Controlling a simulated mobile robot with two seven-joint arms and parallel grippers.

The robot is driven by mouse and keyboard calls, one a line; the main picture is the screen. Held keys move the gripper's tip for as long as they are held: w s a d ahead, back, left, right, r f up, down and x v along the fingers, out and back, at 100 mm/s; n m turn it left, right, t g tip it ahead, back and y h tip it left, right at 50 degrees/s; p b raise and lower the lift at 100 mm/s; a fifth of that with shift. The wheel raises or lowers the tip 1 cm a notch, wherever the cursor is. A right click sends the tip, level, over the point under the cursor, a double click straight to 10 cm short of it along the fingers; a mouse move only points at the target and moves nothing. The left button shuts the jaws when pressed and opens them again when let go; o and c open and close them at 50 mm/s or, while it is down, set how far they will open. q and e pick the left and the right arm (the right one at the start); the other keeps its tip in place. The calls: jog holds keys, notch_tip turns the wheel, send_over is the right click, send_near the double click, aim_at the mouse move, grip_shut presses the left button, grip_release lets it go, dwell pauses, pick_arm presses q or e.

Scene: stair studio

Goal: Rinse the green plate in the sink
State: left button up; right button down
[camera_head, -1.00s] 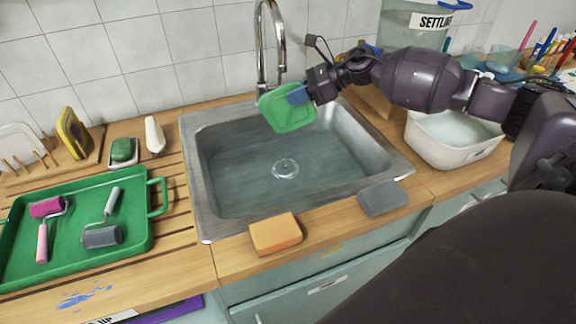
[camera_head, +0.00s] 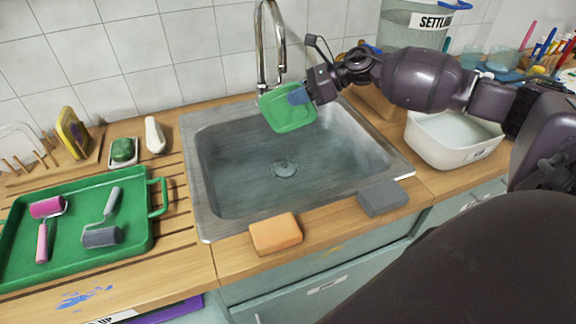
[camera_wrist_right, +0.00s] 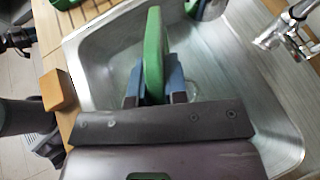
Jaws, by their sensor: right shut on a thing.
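The green plate (camera_head: 286,112) is held tilted over the back part of the sink (camera_head: 204,196), just below the faucet (camera_head: 281,50). My right gripper (camera_head: 299,94) is shut on the plate's right edge. In the right wrist view the plate (camera_wrist_right: 154,50) stands edge-on between the two blue-grey fingers of the gripper (camera_wrist_right: 153,85). The sink basin is below it, with the drain (camera_head: 284,169) in the middle of its floor. I cannot tell whether water is running onto the plate. My left gripper is not in view.
An orange sponge (camera_head: 276,233) and a grey sponge (camera_head: 383,197) lie at the sink's front edge. A green tray (camera_head: 140,243) with two rollers is on the left. A white tub (camera_head: 440,150) stands right of the sink. The basin is otherwise empty.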

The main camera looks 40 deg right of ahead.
aim_at(283, 86)
jog(key=shift+r, duration=0.2)
jog(key=shift+r+p, duration=0.75)
jog(key=shift+r, duration=1.15)
jog(key=shift+f, duration=0.1)
